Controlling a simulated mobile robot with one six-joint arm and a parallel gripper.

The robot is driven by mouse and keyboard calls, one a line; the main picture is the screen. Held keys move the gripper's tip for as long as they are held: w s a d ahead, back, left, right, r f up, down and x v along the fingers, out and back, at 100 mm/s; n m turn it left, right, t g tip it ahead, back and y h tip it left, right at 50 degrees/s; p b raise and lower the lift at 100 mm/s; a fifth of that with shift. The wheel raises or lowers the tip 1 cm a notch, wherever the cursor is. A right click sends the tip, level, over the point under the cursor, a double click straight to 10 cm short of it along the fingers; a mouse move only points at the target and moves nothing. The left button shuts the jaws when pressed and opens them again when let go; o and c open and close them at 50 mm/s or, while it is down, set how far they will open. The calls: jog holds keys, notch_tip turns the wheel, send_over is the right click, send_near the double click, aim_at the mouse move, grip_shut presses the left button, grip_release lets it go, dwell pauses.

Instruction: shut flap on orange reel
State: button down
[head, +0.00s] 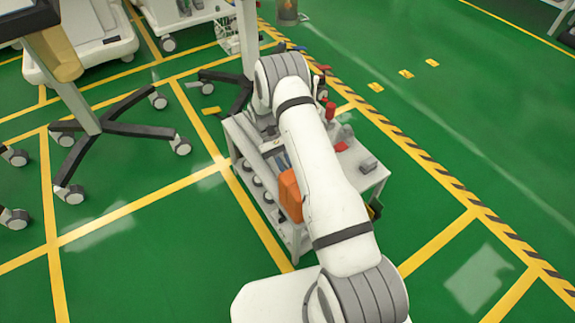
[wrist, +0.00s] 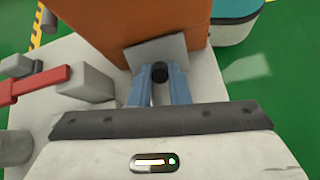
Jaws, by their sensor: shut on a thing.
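The orange reel (wrist: 130,22) fills the top of the wrist view as a large orange body. In the head view the orange reel (head: 290,195) shows at the left edge of my arm, partly hidden by it. A light grey plate, which looks like the flap (wrist: 145,48), sits tilted against the reel's near side. A small black knob (wrist: 160,72) stands at the plate's near edge. My gripper (wrist: 160,86) has blue fingers, one on each side of the knob, and is shut on it.
The reel is on a white cart (head: 370,180) with small items on top. A red-handled part (wrist: 40,82) and a grey block (wrist: 85,84) are left of my fingers. A teal-and-white object (wrist: 232,22) stands behind. Wheeled stands (head: 110,128) are at the left. Green floor is open at the right.

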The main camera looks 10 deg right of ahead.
jog(key=shift+f+g+h+b, duration=0.4)
jog(key=shift+f+g+b, duration=0.35)
jog(key=shift+g, duration=0.25)
jog(key=shift+s+d+g+b, duration=0.1)
jog(key=shift+g+b, duration=0.4)
jog(key=shift+g, duration=0.2)
jog(key=c, duration=1.4)
grip_release()
jog(key=shift+o, duration=0.2)
